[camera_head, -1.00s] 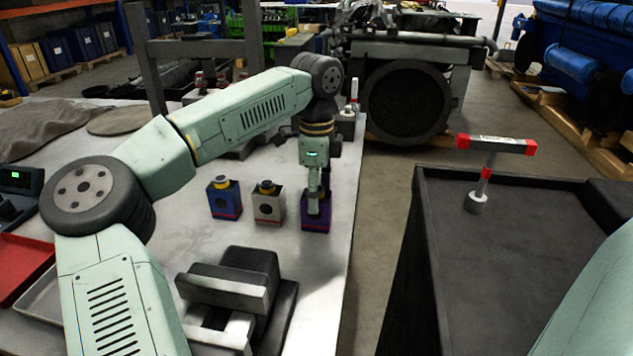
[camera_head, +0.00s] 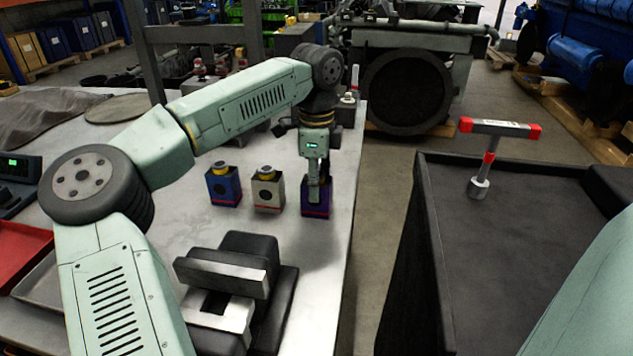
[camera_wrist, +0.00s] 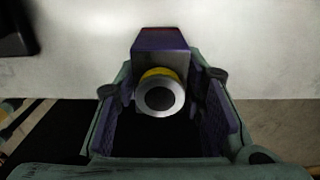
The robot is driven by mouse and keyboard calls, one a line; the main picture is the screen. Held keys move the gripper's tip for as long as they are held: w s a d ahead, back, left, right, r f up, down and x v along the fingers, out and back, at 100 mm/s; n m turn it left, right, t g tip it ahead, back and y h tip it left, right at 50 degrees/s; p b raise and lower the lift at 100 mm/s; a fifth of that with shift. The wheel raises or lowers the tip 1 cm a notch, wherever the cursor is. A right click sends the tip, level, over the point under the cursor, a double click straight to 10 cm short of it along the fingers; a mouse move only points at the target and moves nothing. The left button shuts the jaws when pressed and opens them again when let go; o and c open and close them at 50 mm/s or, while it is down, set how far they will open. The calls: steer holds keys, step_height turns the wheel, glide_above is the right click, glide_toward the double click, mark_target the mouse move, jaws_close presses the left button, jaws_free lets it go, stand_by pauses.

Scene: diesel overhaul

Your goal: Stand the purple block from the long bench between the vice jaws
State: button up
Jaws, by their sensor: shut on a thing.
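The purple block (camera_head: 317,209) stands upright at the bench's right edge, at the right end of a row of three similar blocks. My gripper (camera_head: 318,190) points down over it and is shut on it, hiding its upper part. In the wrist view the purple block (camera_wrist: 160,42) shows between my gripper's fingers (camera_wrist: 163,112), with a yellow ring and round grey knob on it. I cannot tell any gap under the block.
A blue block (camera_head: 224,188) and a grey block (camera_head: 267,191) stand left of the purple one. The long bench (camera_head: 180,222) is clear between them and the vice. A dark trolley (camera_head: 520,260) with a red-ended T-shaped tool (camera_head: 490,150) stands to the right, across a floor gap.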

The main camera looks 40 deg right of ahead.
steer(key=c, duration=0.4)
steer(key=shift+r+p, duration=1.1)
steer(key=shift+r, duration=1.45)
